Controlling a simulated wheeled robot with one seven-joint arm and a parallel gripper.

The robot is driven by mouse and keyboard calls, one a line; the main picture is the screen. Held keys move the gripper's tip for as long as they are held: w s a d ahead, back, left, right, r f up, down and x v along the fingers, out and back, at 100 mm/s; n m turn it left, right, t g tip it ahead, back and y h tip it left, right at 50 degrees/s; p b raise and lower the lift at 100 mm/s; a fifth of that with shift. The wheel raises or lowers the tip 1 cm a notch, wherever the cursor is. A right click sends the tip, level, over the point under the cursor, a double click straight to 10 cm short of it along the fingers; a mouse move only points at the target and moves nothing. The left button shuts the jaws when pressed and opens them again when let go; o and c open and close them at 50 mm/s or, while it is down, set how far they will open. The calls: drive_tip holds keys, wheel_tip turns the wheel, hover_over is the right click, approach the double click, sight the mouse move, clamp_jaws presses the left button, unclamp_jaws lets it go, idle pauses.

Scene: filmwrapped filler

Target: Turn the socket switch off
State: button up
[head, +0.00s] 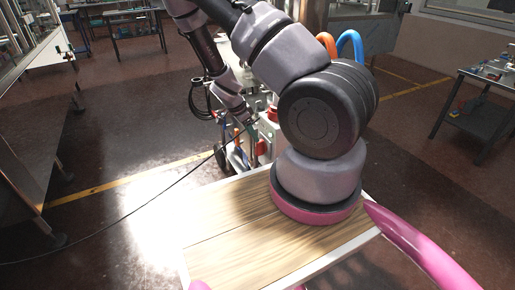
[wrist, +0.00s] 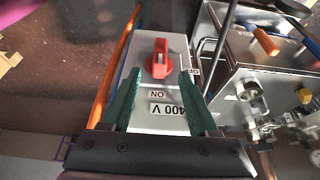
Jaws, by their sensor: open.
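The socket switch is a red rotary knob (wrist: 161,60) on the light grey face of a box (wrist: 180,45) in the wrist view. Its grip bar stands upright in the picture, in line with the "ON" label below it; the "OFF" label is to its right. A "400 V" label sits lower. My gripper (wrist: 159,74) is open and empty, its two green fingers pointing at the box face. The fingertips are apart, left and right of the knob's lower side. Whether they touch the face I cannot tell. In the head view my arm's end is small, and the knob cannot be made out clearly.
In the wrist view an orange hose (wrist: 113,70) runs along the box's left side. A metal cabinet with fittings (wrist: 265,75) stands close on the right. In the head view a worktable (head: 480,95) stands at the far right, with open floor around.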

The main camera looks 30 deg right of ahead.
sight(259, 146)
drive_tip(key=x, duration=0.9)
clamp_jaws()
